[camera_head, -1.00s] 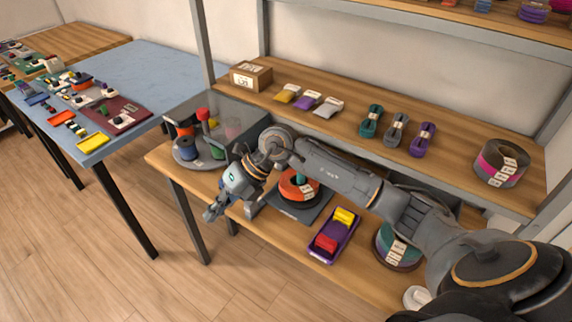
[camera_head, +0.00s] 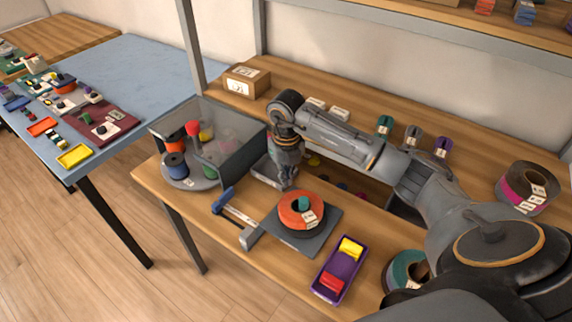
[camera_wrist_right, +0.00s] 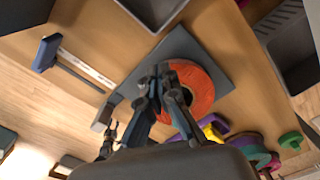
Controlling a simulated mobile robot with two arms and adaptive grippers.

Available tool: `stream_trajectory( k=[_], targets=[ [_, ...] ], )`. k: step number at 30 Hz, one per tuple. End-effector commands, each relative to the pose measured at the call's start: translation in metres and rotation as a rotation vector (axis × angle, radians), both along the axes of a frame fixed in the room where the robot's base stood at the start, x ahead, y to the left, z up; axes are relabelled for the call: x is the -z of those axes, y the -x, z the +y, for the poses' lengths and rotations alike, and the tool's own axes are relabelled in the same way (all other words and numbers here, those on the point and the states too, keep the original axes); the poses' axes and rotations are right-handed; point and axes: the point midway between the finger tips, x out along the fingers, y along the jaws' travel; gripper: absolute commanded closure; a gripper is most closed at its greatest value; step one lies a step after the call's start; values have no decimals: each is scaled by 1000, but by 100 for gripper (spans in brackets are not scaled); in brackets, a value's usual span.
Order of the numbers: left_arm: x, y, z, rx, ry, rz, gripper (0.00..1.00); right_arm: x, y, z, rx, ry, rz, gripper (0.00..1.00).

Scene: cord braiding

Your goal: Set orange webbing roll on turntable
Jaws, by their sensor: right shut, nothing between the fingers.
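In the right wrist view the roll (camera_wrist_right: 203,92) is partly hidden behind my fingers. A round grey turntable-like tray (camera_head: 178,184) with spools stands at the bench's left end. I cannot tell whether the disc or this tray is the turntable. My right gripper (camera_head: 286,184) points down just behind and left of the roll, shut and empty; its fingers (camera_wrist_right: 160,75) also show in the wrist view. My left gripper is not in view.
A transparent-lidded grey bin (camera_head: 235,150) stands behind. A shelf (camera_head: 345,100) with cord bundles overhangs the bench.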

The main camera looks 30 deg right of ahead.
Motion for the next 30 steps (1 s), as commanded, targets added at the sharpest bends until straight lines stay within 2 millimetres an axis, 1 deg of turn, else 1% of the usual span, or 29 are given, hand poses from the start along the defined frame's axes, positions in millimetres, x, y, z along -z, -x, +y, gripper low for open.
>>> stream_trajectory(
  k=[1, 2, 4, 7, 9, 12, 14, 17, 23, 27, 30],
  targets=[
    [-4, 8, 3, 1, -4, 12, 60, 9, 1, 0, 1, -1, 4, 100],
    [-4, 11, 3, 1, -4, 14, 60, 14, 1, 0, 2, -1, 4, 100],
    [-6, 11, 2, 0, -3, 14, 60, 25, 1, 0, 2, -1, 4, 100],
    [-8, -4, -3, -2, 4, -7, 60, 37, 0, 1, 0, -2, 3, 100],
    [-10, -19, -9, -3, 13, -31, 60, 43, 0, 0, 1, -1, 1, 100],
    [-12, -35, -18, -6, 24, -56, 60, 47, -1, 0, 0, -1, -1, 100],
    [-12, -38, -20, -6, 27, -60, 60, 48, -1, 0, 0, -1, -1, 100],
    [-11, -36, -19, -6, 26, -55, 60, 48, -1, 0, 0, -1, -1, 100],
    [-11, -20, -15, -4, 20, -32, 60, 48, 1, 0, 0, 0, -1, 100],
    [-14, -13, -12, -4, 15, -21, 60, 48, 12, 1, -2, 1, 0, 100],
    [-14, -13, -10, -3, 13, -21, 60, 48, 16, 2, -1, -1, -1, 100]
  ],
)
